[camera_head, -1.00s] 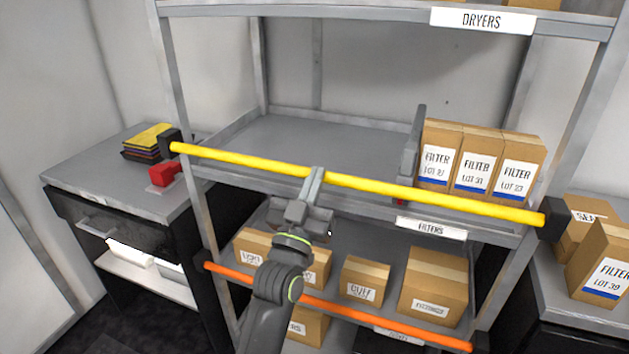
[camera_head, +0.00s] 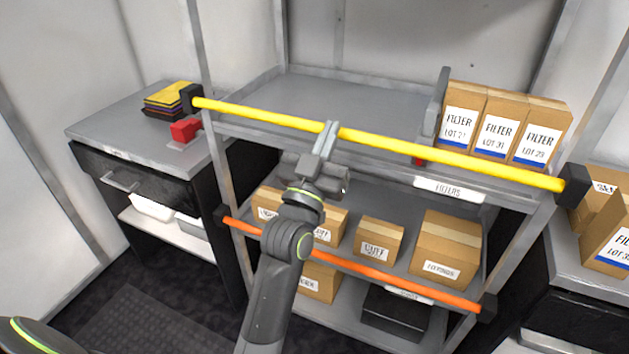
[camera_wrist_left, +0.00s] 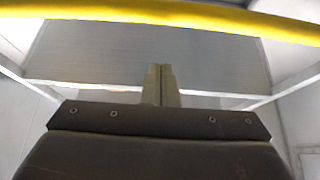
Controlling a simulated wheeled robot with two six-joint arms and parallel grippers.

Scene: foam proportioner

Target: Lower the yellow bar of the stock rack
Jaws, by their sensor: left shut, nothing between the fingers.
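The yellow bar (camera_head: 450,158) runs across the front of the stock rack's (camera_head: 215,165) filter shelf, between a black end block (camera_head: 190,97) at left and another (camera_head: 575,185) at right. My left gripper (camera_head: 331,127) is shut and empty. In the head view its fingertips overlap the bar left of its middle. In the left wrist view the bar (camera_wrist_left: 160,12) crosses the top of the picture, and the shut fingers (camera_wrist_left: 160,84) show below it with a gap in the picture. I cannot tell whether they touch it. My right gripper is not in view.
Filter boxes (camera_head: 500,122) stand behind the bar at right, beside a grey divider (camera_head: 436,105). An orange bar (camera_head: 370,272) crosses the lower shelf with several cartons (camera_head: 445,245). A cabinet (camera_head: 110,130) with a red object (camera_head: 184,130) stands at left. The shelf's left part is bare.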

